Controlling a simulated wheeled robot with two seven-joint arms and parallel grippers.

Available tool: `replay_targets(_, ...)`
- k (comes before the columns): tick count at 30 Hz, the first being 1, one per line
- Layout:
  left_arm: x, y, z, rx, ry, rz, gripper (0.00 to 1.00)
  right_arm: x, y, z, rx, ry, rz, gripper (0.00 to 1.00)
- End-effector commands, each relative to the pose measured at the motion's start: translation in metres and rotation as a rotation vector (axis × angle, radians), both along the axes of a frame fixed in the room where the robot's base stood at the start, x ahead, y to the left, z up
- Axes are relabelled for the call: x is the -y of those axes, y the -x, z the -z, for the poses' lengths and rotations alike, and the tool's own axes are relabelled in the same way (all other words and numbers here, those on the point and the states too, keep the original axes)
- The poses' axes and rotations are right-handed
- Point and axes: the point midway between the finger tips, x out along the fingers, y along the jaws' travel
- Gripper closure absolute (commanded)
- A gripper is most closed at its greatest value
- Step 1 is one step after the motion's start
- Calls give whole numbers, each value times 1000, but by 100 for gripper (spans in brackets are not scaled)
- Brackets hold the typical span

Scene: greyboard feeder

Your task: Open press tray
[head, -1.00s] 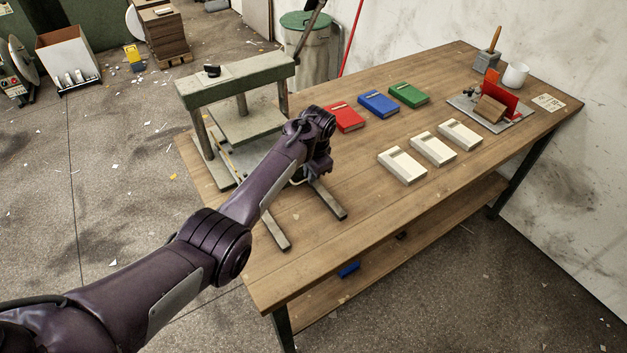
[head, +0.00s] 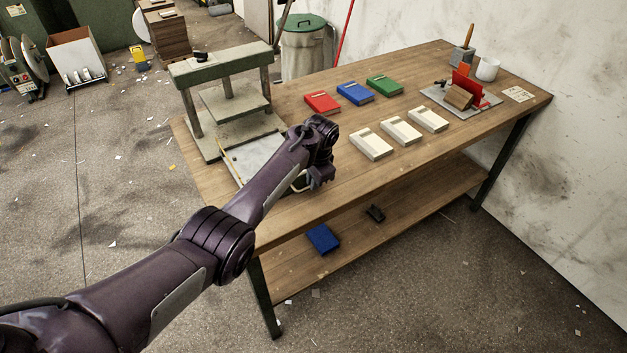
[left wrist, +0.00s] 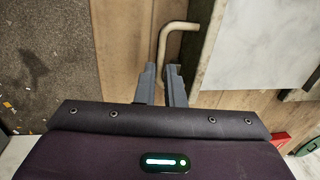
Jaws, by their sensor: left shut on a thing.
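The press (head: 226,62) with its green top beam stands at the left end of the table. Its tray (head: 250,155), a pale flat plate, sticks out from the press toward me, partly hidden by my left arm. In the left wrist view, the tray's pale surface (left wrist: 262,45) is at upper right, with a bent cream handle (left wrist: 164,38) on its side. My left gripper (head: 305,186) is at the tray's front. Its fingers (left wrist: 162,82) are shut on the handle's end. My right gripper is not in view.
Red (head: 322,102), blue (head: 355,93) and green (head: 384,85) boxes and three cream boxes (head: 401,131) lie right of the press on the wooden table (head: 330,185). A blue box (head: 322,239) lies on the lower shelf. Open floor lies in front.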

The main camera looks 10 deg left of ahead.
Motion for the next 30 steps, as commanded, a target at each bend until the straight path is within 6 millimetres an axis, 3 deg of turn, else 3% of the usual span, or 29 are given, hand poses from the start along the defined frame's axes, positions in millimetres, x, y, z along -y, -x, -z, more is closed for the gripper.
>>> replay_targets(6,1,0,0,2,2,1,100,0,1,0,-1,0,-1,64)
replay_targets(7,1,0,0,2,2,1,87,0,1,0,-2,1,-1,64)
replay_targets(12,0,0,0,1,1,0,69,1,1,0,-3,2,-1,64)
replay_targets(22,1,0,-5,1,1,0,69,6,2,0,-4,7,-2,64)
replay_targets(30,7,4,-43,4,3,2,69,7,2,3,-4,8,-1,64)
